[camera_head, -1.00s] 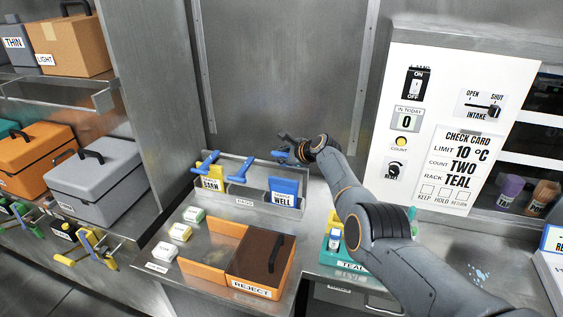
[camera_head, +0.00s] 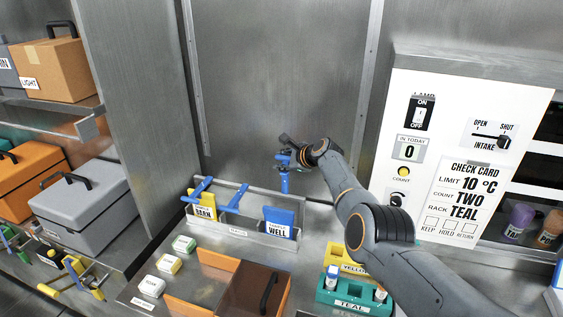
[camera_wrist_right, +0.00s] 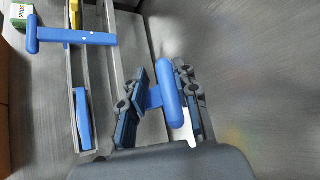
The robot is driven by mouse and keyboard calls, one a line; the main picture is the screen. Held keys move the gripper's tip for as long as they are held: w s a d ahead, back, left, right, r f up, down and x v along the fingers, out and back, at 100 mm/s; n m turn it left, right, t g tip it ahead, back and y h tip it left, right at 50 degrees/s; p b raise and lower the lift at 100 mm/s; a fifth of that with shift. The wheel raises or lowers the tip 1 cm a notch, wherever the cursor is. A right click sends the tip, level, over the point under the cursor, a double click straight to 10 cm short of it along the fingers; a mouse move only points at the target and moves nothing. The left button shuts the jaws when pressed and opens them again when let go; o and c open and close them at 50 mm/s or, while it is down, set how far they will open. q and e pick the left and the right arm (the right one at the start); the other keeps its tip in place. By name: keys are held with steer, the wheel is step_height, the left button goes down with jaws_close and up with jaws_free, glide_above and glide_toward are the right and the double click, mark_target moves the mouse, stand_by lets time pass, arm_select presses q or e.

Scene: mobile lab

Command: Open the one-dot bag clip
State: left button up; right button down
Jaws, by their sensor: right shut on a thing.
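My right gripper (camera_head: 290,160) is raised above the back of the rack and shut on a blue clip (camera_head: 284,182). The clip hangs below the fingers, clear of the bags. In the right wrist view the held clip (camera_wrist_right: 167,92) sits between the fingers; no dots can be made out on it. A second blue T-shaped clip (camera_head: 202,189) is at the yellow BARN bag (camera_head: 204,210). A third blue clip (camera_head: 235,200) lies across the rack's middle. The blue WELL bag (camera_head: 279,222) stands at the rack's right end. My left gripper is out of view.
The metal rack (camera_head: 238,232) stands against the steel wall. In front are small labelled boxes (camera_head: 168,264) and a brown-lidded orange REJECT bin (camera_head: 252,290). A teal vial rack (camera_head: 345,299) stands at the right, under my arm. A white check panel (camera_head: 455,150) is behind.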

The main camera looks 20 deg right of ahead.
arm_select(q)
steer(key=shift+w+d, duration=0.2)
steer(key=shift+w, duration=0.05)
arm_select(e)
steer(key=shift+w+d+f, duration=0.15)
steer(key=shift+w+d, duration=0.15)
steer(key=shift+d, duration=0.35)
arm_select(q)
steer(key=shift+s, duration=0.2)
arm_select(e)
steer(key=shift+f, duration=0.15)
steer(key=c, duration=1.3)
jaws_free()
steer(key=shift+d+f, duration=0.1)
steer(key=shift+f, duration=0.15)
steer(key=shift+v, duration=0.95)
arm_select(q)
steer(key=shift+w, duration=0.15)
arm_select(e)
steer(key=r+v, duration=0.1)
steer(key=v, duration=0.9)
steer(key=shift+a, duration=0.25)
